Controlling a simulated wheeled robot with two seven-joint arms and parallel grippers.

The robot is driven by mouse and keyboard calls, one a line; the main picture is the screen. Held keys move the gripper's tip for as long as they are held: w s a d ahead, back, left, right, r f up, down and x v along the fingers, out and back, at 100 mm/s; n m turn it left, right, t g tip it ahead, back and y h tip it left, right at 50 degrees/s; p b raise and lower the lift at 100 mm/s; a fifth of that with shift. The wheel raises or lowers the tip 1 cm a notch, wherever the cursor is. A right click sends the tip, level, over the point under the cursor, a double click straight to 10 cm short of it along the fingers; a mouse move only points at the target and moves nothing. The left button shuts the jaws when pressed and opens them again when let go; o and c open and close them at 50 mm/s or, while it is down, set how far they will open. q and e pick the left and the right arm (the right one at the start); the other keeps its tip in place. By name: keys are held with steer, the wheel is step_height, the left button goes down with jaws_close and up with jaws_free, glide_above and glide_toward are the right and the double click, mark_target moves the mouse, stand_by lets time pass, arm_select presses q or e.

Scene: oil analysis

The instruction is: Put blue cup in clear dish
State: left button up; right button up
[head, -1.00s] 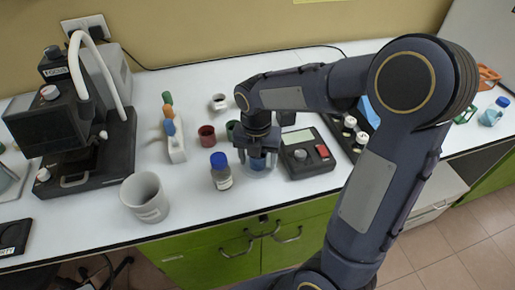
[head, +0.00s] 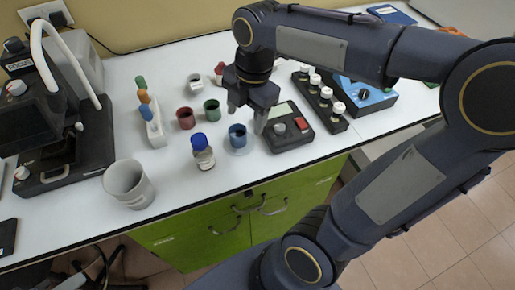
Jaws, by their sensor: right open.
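The blue cup (head: 237,134) stands upright in the clear dish (head: 243,152), near the front of the white bench. The dish shows as a pale rim around the cup's base. My right gripper (head: 247,117) is open and empty, pointing down just above and behind the cup, with its fingers apart. It looks clear of the cup, though the exact gap is hard to judge. My left gripper is out of view.
A green cup (head: 212,109) and a red cup (head: 185,118) stand to the left. A blue-capped bottle (head: 202,152) is near the front edge. A dark scale (head: 290,128) sits close on the right. A large grey beaker (head: 128,184) stands front left.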

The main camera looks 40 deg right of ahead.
steer(key=s+a+f+m+t+y, duration=0.1)
steer(key=s+f+m+t, duration=0.1)
steer(key=s+m, duration=0.4)
steer(key=s+a+f+m+t+y, duration=0.1)
steer(key=s+m, duration=0.4)
steer(key=m, duration=1.1)
steer(key=shift+s+a+f+t+y, duration=0.35)
steer(key=shift+a+f+t, duration=0.2)
steer(key=shift+a+t, duration=0.25)
